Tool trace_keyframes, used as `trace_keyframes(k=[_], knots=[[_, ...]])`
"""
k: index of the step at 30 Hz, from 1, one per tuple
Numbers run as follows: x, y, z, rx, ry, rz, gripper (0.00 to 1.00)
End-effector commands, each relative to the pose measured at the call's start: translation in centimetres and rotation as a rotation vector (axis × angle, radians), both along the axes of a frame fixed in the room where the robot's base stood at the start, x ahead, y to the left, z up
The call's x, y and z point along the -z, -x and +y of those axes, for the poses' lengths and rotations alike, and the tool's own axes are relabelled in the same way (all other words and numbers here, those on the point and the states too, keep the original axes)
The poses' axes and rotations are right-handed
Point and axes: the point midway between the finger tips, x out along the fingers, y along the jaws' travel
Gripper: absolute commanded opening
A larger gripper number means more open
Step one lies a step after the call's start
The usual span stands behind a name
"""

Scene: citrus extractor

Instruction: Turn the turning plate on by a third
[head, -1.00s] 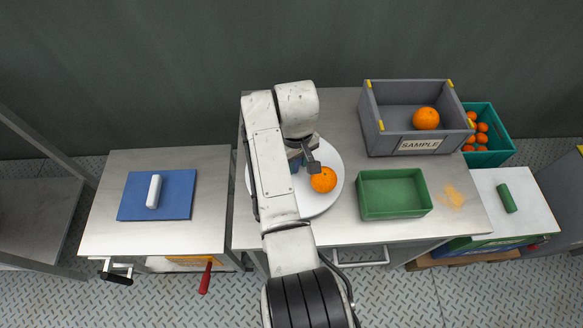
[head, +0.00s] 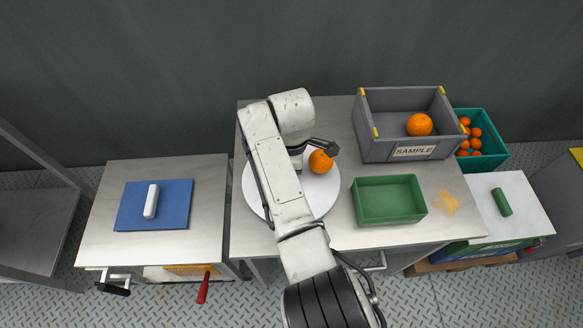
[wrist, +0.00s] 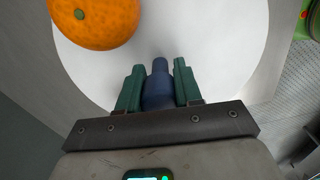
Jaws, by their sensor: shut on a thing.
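The white turning plate (head: 254,198) lies on the steel table, partly hidden under my arm. An orange (head: 320,162) rests on it, right of my arm; it also shows at the upper left of the wrist view (wrist: 95,20). In the wrist view a blue upright peg (wrist: 158,92) stands on the plate between the two green fingers of my gripper (wrist: 158,72), which is shut on it. In the head view the fingertips and the peg are hidden by my wrist.
A green tray (head: 419,210) stands right of the plate. A grey SAMPLE crate (head: 365,143) holding an orange is behind it. A teal crate (head: 500,155) of oranges stands beyond. On the left table lie a blue mat (head: 177,208) and a white block (head: 151,201).

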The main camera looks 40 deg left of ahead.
Motion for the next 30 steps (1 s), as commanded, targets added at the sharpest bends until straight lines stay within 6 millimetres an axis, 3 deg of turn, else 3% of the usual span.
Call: trace_keyframes(k=[12,30], knots=[[0.32,-0.17,-0.53,-0.200,0.011,0.006,0.00],[0.23,-0.32,-0.53,-0.235,0.011,0.003,0.00]])
